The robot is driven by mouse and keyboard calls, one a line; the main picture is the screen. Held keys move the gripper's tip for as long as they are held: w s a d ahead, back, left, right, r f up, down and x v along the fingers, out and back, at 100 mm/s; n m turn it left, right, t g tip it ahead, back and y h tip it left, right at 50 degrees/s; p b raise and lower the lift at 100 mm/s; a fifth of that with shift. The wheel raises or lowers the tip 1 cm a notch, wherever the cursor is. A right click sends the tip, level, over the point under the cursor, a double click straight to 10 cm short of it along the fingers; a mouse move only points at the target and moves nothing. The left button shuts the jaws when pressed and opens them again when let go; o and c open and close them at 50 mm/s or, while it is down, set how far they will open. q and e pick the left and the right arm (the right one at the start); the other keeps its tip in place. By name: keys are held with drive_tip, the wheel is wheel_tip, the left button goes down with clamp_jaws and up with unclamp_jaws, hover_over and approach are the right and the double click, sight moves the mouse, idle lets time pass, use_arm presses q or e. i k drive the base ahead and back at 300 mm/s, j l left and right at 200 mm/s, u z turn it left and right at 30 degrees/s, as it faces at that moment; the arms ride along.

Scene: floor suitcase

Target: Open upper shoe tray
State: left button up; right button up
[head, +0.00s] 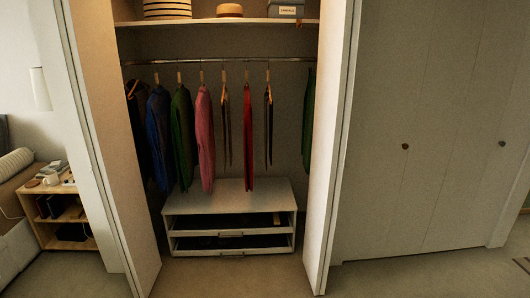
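A low white shoe unit (240,195) stands on the closet floor below the hanging clothes. Its upper shoe tray (205,235) lies under the top board, with a pale front rail and a small handle at the middle. The lower tray (205,254) sits just beneath it, with a similar front rail and handle. Both trays look dark inside, and their contents are too dim to tell. The upper tray's front looks about level with the unit's front. Neither of my grippers is in view.
Folded closet doors stand open at the left (115,150) and right (335,150) of the unit. Clothes (205,140) hang above it from a rail. A wooden bedside shelf (62,205) stands at the left. The floor (235,280) before the unit is clear.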

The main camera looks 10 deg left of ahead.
sight(221, 225)
drive_tip(key=i, duration=1.7)
